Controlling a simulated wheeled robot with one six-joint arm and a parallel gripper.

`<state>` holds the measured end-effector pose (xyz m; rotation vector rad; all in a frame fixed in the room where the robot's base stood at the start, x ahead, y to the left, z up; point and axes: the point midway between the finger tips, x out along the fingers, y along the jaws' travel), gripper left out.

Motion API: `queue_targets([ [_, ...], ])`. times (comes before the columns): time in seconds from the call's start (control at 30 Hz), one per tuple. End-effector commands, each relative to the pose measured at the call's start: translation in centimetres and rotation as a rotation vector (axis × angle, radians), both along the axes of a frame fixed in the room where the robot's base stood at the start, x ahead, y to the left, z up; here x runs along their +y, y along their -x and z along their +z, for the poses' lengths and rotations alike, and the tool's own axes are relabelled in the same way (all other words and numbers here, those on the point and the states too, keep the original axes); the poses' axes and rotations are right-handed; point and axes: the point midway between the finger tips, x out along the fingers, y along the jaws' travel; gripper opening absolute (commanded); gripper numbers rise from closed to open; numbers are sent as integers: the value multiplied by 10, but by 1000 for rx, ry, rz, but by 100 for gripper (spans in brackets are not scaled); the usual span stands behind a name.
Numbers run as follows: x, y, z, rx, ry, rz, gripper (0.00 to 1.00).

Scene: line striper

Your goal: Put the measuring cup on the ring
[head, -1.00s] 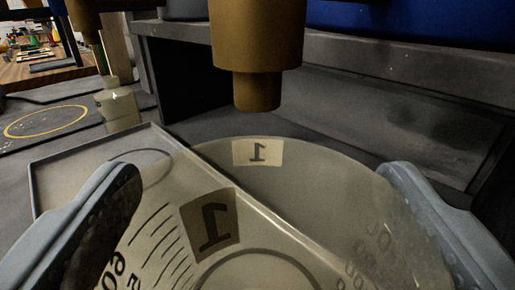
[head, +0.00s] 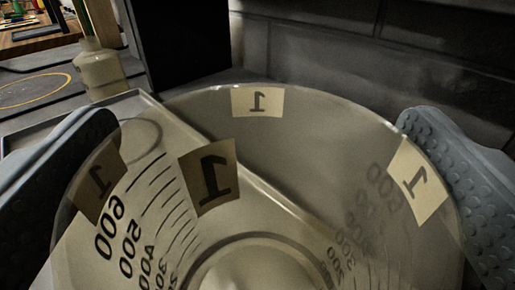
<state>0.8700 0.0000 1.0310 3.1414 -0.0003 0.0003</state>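The clear measuring cup (head: 300,190) fills the middle of the head view, seen from above through its open mouth. It carries black volume marks and several cream labels marked "1". A grey finger of my gripper (head: 258,125) flanks each side of the cup, with a dimpled pad facing the right wall. Both fingers lie close outside the walls; I cannot tell whether they press on them. A yellow ring (head: 35,91) lies on a dark surface at the far left. The cup's base and what it rests on are hard to tell.
A flat grey tray (head: 125,106) lies behind and left of the cup and shows through it. A pale bottle (head: 98,70) stands beyond it. A black upright (head: 190,45) and a dark block wall (head: 330,55) close off the back.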

Motion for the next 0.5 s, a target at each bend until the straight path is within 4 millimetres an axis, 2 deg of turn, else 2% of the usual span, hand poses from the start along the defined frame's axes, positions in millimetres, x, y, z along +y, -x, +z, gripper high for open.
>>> queue_targets([
  [0.27, 0, 5, 3, -1, 0, 0, 100],
  [0.5, 0, 40, 4, -1, 0, 0, 100],
])
